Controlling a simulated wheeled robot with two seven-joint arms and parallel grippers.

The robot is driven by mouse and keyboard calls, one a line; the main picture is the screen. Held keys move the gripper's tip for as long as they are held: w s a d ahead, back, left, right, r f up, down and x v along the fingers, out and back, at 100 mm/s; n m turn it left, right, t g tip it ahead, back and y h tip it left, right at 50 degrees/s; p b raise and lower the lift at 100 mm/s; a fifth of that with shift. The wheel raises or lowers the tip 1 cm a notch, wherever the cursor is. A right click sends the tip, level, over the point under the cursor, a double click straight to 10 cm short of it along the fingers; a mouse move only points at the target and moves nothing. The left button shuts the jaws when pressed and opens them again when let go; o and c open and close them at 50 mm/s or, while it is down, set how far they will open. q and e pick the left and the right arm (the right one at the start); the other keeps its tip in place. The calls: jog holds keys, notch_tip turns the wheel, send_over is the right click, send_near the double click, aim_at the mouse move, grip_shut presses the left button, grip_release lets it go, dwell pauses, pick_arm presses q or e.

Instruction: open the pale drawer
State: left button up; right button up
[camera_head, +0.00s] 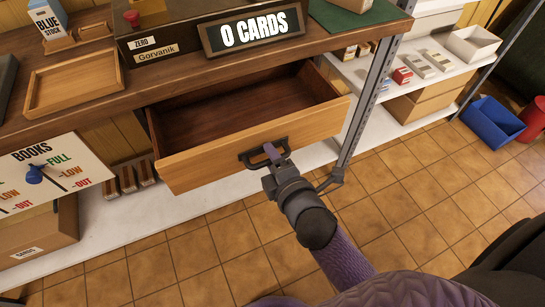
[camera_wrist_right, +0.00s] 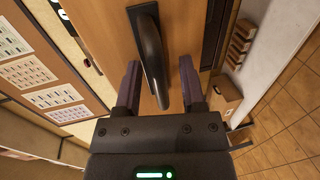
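The pale drawer (camera_head: 205,160) under the wooden counter is pulled well out, and its dark wooden inside looks empty. Its dark handle (camera_head: 249,159) is on the middle of the front. My right gripper (camera_head: 273,152) is at the handle, reaching in from the lower right. In the right wrist view, the handle (camera_wrist_right: 150,50) lies between the two purple fingers of that gripper (camera_wrist_right: 159,78). The fingers are apart, with a visible gap between the handle and the right-hand finger. My left gripper is not in view.
A "0 CARDS" sign (camera_head: 252,29) and an empty wooden tray (camera_head: 72,82) are on the counter (camera_head: 180,78). A grey metal post (camera_head: 367,95) stands right of the drawer. The tiled floor (camera_head: 215,240) in front is clear. Blue (camera_head: 492,121) and red bins are at the far right.

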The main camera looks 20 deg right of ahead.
jog(key=p+v, duration=0.2)
jog(key=v, duration=0.8)
